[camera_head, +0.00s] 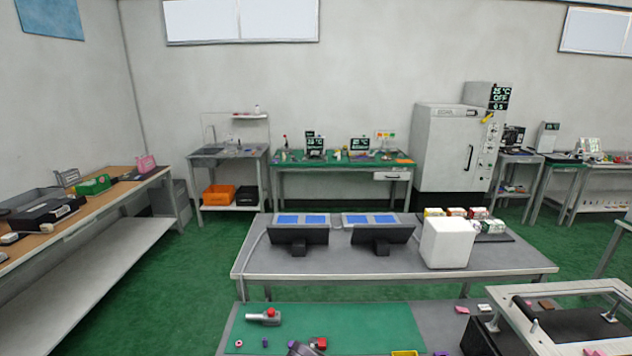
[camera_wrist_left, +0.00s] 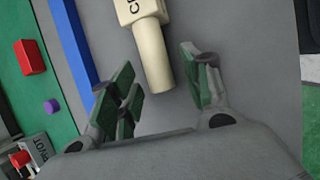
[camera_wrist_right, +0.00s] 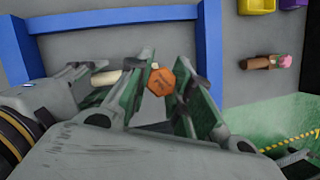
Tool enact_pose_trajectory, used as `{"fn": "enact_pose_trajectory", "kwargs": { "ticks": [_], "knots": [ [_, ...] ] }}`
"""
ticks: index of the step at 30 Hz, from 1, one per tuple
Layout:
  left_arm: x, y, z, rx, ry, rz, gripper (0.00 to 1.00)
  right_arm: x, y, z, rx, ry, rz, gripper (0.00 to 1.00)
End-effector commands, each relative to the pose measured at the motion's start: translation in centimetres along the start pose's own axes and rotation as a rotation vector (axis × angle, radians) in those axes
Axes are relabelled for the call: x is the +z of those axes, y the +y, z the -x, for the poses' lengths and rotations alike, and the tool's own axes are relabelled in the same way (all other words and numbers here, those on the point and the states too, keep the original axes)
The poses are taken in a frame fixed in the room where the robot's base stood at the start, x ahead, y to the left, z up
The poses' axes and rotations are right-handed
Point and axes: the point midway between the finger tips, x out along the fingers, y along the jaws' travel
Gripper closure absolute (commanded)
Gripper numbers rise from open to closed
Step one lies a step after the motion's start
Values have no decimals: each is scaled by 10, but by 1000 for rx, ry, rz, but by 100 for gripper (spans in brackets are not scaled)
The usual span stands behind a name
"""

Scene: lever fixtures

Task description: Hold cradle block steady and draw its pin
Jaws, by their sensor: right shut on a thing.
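A cream block (camera_wrist_left: 130,8) with dark letters, partly cut off, is at the top of the left wrist view. Its cream round handle (camera_wrist_left: 154,55) points down between the fingers of my left gripper (camera_wrist_left: 165,97), which is open with gaps on both sides. In the right wrist view the cream handle (camera_wrist_right: 105,77) shows beyond a finger. My right gripper (camera_wrist_right: 160,95) is shut on an orange many-sided pin head (camera_wrist_right: 160,82) with dark marks. The rest of the pin and most of the block are hidden behind the fingers. Neither gripper shows in the head view.
A blue raised frame (camera_wrist_right: 118,14) borders the grey surface, with a blue bar (camera_wrist_left: 73,45) at left. A red block (camera_wrist_left: 30,57), a purple cylinder (camera_wrist_left: 50,106) and a brown-and-pink piece (camera_wrist_right: 266,62) lie outside it. A yellow bin (camera_wrist_right: 256,5) stands near.

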Motion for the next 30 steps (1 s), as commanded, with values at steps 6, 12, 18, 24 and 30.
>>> {"fn": "enact_pose_trajectory", "kwargs": {
  "ticks": [6, 12, 18, 24, 30],
  "knots": [
    [0, 0, 0, 0, 0, 0, 51, 0, 0, 0, 0, 0, 0, 100],
    [0, 0, 2, 0, 0, 0, 51, 0, 0, 0, 0, 0, 0, 100],
    [0, 0, 12, 0, -1, 0, 51, 0, 0, 0, 0, 0, 0, 100],
    [-1, 0, 29, 1, 1, -1, 51, 0, 0, 0, 0, 0, 0, 100],
    [0, 0, 50, 0, 0, 0, 51, 0, 0, 0, 0, 0, 0, 100]
  ]
}}
